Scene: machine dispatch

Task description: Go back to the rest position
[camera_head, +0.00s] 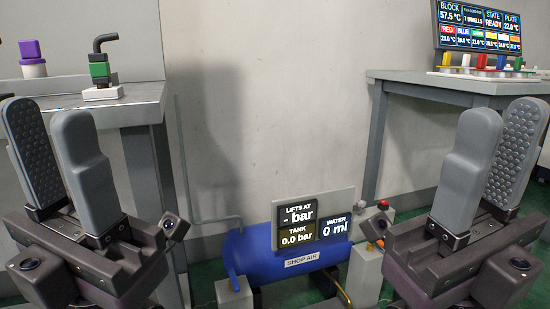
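My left gripper (46,118) is at the left of the head view, fingers pointing up. Its two grey fingers stand apart, with one dotted inner pad showing and nothing between them. My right gripper (502,115) is at the right, also fingers up. Its fingers are apart too, with a dotted pad showing and no object between them. Both grippers appear in front of the benches, and neither shows contact with anything.
A left bench (145,100) bears a purple-topped piece (31,52) and a green-black fitting with a bent handle (99,70). A right bench (455,80) bears a display (480,27) and several coloured pieces. A blue SHOP AIR tank (262,255) sits low between them.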

